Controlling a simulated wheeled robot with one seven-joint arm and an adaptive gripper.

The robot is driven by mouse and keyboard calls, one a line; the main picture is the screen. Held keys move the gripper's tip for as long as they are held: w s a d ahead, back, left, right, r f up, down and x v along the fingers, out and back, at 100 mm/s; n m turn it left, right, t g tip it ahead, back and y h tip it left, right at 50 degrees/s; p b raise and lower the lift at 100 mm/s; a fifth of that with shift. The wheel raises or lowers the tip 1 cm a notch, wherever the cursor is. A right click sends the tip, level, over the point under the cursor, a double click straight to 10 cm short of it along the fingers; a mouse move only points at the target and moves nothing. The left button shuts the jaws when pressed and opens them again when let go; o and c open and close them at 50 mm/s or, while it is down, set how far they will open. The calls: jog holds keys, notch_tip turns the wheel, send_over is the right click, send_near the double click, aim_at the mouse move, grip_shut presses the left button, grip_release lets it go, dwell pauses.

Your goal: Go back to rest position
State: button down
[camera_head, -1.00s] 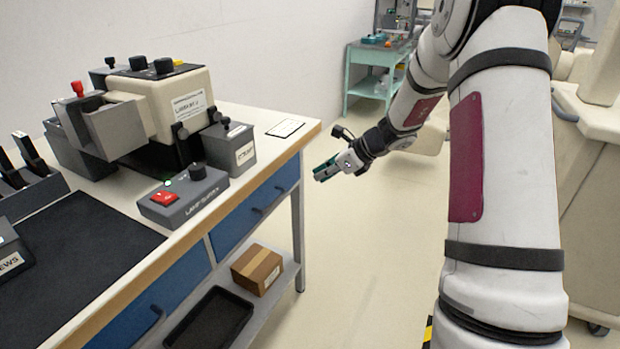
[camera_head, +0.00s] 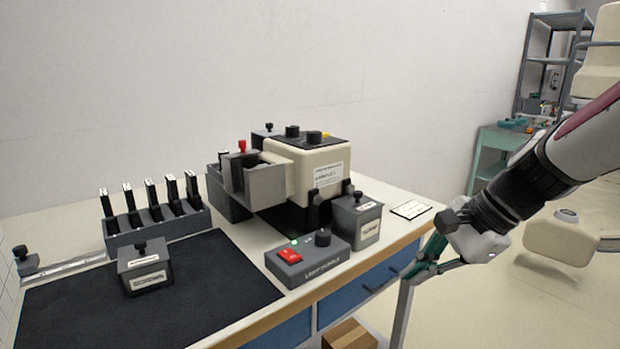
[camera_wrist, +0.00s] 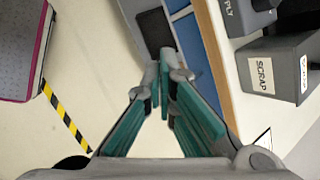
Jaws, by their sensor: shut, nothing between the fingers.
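My gripper (camera_head: 424,268) is at the right of the head view, just off the workbench's right front corner. It is shut and empty, with its teal fingers angled down and to the left. In the wrist view my gripper (camera_wrist: 163,85) shows its fingertips together, with bare floor and the bench side beyond. Nothing hangs from it or touches it that I can see.
The workbench (camera_head: 395,245) carries a cream machine (camera_head: 318,172), a lamp supply box (camera_head: 308,258), a scrap box (camera_head: 356,220) and a rack of several black holders (camera_head: 155,222). A cardboard box (camera_head: 350,335) sits below.

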jog(key=s+d+n+g+h, duration=0.15)
jog(key=s+n+h, duration=0.45)
jog(key=s+n, duration=1.4)
jog(key=s+r+m+t+p, duration=0.1)
jog(key=s+r+m+p, duration=0.2)
jog(key=r+p, duration=0.5)
jog(key=s+r+m+t+p, duration=0.1)
jog(key=s+r+m+p, duration=0.1)
jog(key=r+p, duration=0.5)
notch_tip(320, 180, up, 3)
jog(key=shift+s+f+m+t+p, duration=0.1)
jog(key=shift+s+m+t+p, duration=0.3)
jog(key=shift+s, duration=0.2)
